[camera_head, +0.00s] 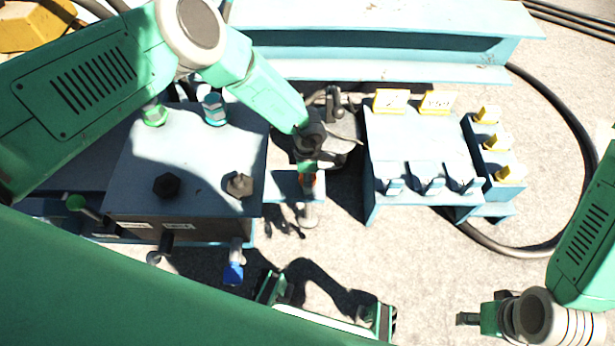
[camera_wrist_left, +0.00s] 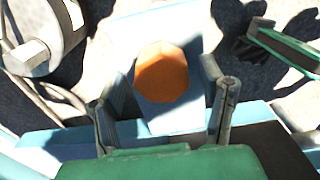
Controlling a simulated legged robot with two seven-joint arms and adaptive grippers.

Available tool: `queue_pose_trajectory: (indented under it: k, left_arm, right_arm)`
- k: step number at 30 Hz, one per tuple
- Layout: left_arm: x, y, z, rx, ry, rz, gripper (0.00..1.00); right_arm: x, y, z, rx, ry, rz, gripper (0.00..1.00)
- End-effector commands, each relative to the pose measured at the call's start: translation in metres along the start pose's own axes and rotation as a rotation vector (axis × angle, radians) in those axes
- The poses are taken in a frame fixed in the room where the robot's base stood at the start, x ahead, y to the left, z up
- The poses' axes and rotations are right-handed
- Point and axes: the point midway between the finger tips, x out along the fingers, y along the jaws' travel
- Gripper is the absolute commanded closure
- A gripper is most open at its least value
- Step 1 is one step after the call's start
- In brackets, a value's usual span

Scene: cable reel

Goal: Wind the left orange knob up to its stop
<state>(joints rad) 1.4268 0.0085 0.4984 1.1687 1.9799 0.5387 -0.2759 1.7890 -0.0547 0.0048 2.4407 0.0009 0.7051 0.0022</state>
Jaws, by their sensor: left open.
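In the head view my left gripper (camera_head: 308,168) is directly over the knob. My right gripper (camera_head: 468,318) is at the lower right, away from the fixtures; its finger opening is not clear.
A blue-grey box (camera_head: 190,150) with bolts and fittings stands left of the knob. A blue rack (camera_head: 415,140) with yellow tags and yellow-topped pieces (camera_head: 497,142) stands to the right. A blue beam (camera_head: 380,45) lies behind. A black cable (camera_head: 572,110) curves around the right side.

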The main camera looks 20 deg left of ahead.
Motion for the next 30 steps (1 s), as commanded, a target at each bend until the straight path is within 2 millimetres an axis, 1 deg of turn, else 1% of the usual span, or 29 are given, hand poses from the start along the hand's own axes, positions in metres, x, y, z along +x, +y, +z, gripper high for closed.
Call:
queue_pose_trajectory:
  k: [7,8,9,11,12,22,26,30]
  left_arm:
    - [0.0005,-0.0002,0.0002,0.001,0.000,0.000,0.36]
    - [0.0005,-0.0003,0.0001,0.001,0.000,-0.001,0.43]
    - [0.0005,-0.0003,0.0001,0.001,0.000,-0.001,0.57]
    - [0.0005,-0.0003,0.0000,0.001,0.000,-0.001,0.79]
    - [0.0006,-0.0002,0.0000,0.001,0.000,-0.001,0.84]
    - [0.0007,0.0003,-0.0010,-0.030,0.002,0.000,0.84]
    - [0.0009,0.0004,-0.0017,-0.083,0.004,0.000,0.84]
    - [0.0012,0.0004,-0.0024,-0.178,0.004,0.000,0.84]
  right_arm:
    - [-0.0002,0.0001,-0.0002,0.000,0.000,0.000,0.60]
    - [-0.0002,0.0001,-0.0002,0.000,0.000,0.000,0.60]
    - [-0.0002,0.0001,-0.0001,0.000,0.000,0.000,0.60]
    - [-0.0002,0.0001,-0.0002,0.000,0.000,0.000,0.60]
    - [-0.0002,0.0001,-0.0002,0.000,0.000,0.000,0.60]
    - [-0.0003,0.0001,-0.0002,0.000,0.000,0.000,0.60]
    - [-0.0005,0.0001,-0.0002,0.000,0.000,0.000,0.60]
    - [-0.0010,0.0001,-0.0002,0.000,0.000,0.000,0.60]
